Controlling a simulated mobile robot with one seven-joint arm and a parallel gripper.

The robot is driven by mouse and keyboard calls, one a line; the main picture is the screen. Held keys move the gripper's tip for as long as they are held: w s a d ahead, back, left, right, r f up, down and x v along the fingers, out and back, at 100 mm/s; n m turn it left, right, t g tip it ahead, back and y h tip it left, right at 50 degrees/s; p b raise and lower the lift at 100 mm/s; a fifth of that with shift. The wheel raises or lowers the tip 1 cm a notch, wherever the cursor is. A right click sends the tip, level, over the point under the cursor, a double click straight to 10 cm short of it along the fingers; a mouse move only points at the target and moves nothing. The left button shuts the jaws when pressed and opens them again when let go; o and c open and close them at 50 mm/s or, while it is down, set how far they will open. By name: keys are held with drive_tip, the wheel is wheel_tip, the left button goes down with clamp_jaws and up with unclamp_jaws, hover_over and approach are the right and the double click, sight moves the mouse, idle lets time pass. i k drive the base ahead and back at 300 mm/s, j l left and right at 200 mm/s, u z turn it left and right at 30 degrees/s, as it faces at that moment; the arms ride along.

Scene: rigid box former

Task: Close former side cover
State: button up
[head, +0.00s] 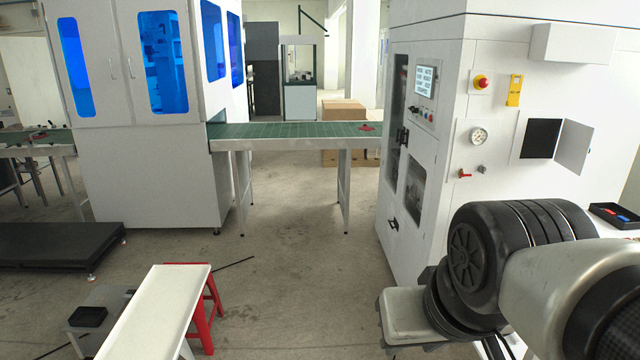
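The former is the large white machine (455,120) on the right in the head view. Its side cover (575,147) is a small light-grey panel on the machine's right-hand face. The cover stands swung open, outward along the right edge of a dark square opening (540,139). The opening's inside is too dark to make out. My arm fills the lower right, in front of the machine and below the cover, apart from it in the picture. I cannot make out my gripper's fingertips.
On the former are a red emergency button (481,82), a gauge (478,136) and a red-handled valve (464,174). A black tray (613,215) sits at the right edge. A green conveyor (300,131) reaches the white cabinet (150,160). Floor (300,230) is clear mid-picture.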

sight(575, 140)
drive_tip(key=k+l+u, duration=0.1)
drive_tip(key=k+l, duration=0.75)
drive_tip(key=l, duration=0.25)
drive_tip(key=k+l, duration=0.1)
drive_tip(key=l, duration=0.3)
drive_tip(key=k+l+u, duration=0.1)
drive_tip(key=l, duration=0.8)
drive_tip(key=k+l, duration=0.15)
drive_tip(key=l, duration=0.45)
drive_tip(key=l+u, duration=0.1)
drive_tip(key=l, duration=0.5)
drive_tip(key=k+l, duration=0.1)
drive_tip(key=l, duration=1)
drive_tip(key=k+l+u, duration=0.1)
drive_tip(key=l, duration=0.5)
drive_tip(key=i+l, duration=0.1)
drive_tip(key=l, duration=0.65)
drive_tip(key=i+l+u, duration=0.1)
drive_tip(key=l, duration=0.3)
drive_tip(key=i+l, duration=0.1)
drive_tip(key=l, duration=0.15)
drive_tip(key=i+l, duration=0.15)
drive_tip(key=i+l+z, duration=0.1)
drive_tip(key=l+z, duration=0.2)
drive_tip(key=l, duration=0.15)
drive_tip(key=i+l+z, duration=0.1)
drive_tip(key=l+z, duration=0.2)
drive_tip(key=l, duration=0.15)
